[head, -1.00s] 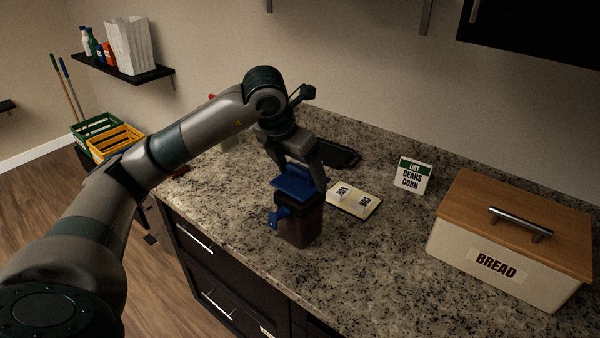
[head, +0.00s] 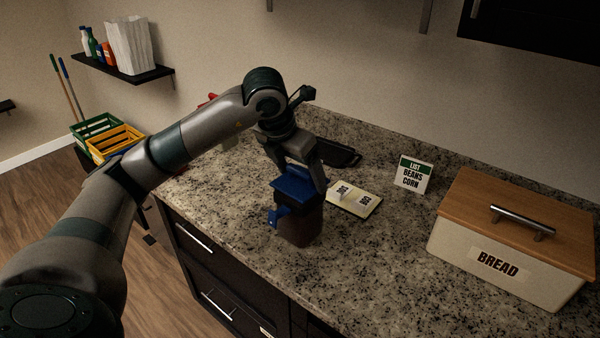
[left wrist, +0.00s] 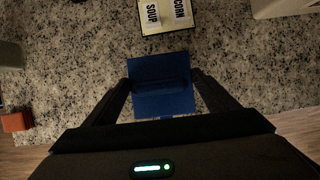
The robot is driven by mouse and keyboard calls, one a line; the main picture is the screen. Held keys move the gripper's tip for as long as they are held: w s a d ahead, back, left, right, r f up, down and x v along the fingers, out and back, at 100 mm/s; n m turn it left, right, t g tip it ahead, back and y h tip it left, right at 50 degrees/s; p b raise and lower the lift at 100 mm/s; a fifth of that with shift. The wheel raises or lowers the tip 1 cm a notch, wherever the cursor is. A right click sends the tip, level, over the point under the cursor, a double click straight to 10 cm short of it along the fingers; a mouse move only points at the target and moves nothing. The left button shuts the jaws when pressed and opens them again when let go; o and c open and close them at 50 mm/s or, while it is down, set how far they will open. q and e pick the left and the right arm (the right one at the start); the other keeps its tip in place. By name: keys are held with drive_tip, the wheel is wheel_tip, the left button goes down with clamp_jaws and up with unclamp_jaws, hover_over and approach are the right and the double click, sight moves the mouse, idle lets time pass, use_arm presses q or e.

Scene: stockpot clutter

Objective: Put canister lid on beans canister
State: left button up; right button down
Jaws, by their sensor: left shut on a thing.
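My left gripper (head: 299,176) points down and is shut on the blue canister lid (head: 291,189). In the left wrist view the lid (left wrist: 163,98) is a blue square between my two fingers. The canister (head: 300,228) is a clear container with dark brown contents, upright near the counter's front edge. The lid is right over its mouth and looks level; I cannot tell whether it is fully seated. A blue clasp (head: 276,216) shows on the canister's left side. No label is readable on the canister. My right gripper is out of view.
A cream tray with SOUP and CORN labels (head: 365,209) lies just right of the canister. A list card (head: 413,175) reading BEANS, CORN stands behind it. A BREAD box (head: 470,263) is at right. A dark tray (head: 345,157) lies behind the gripper. The front counter is clear.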

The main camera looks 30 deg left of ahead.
use_arm(q)
drive_tip(key=shift+f+b, duration=0.3)
drive_tip(key=shift+f, duration=0.1)
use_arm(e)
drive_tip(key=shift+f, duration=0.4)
use_arm(q)
drive_tip(key=o, duration=1.1)
drive_tip(key=shift+r, duration=0.1)
drive_tip(key=b+v, duration=0.2)
drive_tip(key=v, duration=0.5)
drive_tip(key=shift+s+r, duration=0.1)
drive_tip(key=shift+r, duration=0.15)
drive_tip(key=v, duration=1)
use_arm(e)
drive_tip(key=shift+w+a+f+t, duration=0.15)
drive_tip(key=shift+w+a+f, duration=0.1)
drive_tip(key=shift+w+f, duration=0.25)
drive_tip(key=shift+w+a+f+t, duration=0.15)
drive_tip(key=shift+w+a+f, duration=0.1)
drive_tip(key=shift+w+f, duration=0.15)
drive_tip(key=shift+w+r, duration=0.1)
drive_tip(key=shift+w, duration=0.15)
